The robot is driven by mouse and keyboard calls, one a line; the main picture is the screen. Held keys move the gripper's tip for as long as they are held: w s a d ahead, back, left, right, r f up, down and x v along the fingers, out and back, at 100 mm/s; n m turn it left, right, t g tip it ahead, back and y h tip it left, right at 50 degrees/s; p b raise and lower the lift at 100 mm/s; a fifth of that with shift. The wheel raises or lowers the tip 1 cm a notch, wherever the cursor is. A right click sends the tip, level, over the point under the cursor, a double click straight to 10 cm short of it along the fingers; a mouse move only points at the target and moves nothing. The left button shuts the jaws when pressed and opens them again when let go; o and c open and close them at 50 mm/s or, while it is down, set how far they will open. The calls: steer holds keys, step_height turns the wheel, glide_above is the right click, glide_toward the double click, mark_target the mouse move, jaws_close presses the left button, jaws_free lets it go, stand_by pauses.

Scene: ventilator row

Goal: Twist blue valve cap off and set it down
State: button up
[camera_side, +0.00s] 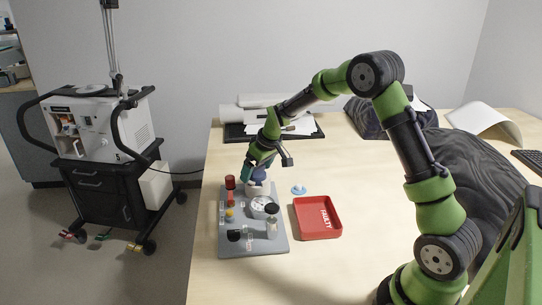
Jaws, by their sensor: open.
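A dark blue cap (259,174) shows at the back of the grey board (228,248), above a white round body (263,188). My gripper (257,167) is open and points down right at the blue cap. Its fingers partly cover the cap, and I cannot tell whether they touch it. A small light blue piece (299,189) lies on the table to the right of the board, apart from my gripper.
The board also carries red, black, yellow and clear parts, including a black-topped clear jar (271,228). A red tray (329,232) marked "FAULTY" stands to its right. Papers and a black tray (236,132) lie behind. A ventilator cart (99,170) stands left of the table.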

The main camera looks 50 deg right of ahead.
steer(key=c, duration=1.1)
steer(key=o, duration=0.4)
steer(key=c, duration=0.3)
steer(key=n+y, duration=0.1)
steer(key=n, duration=0.1)
steer(key=shift+d+n, duration=0.15)
steer(key=shift+n, duration=0.25)
steer(key=shift+n+g+y, duration=0.3)
steer(key=shift+n+y, duration=0.1)
steer(key=shift+n, duration=0.6)
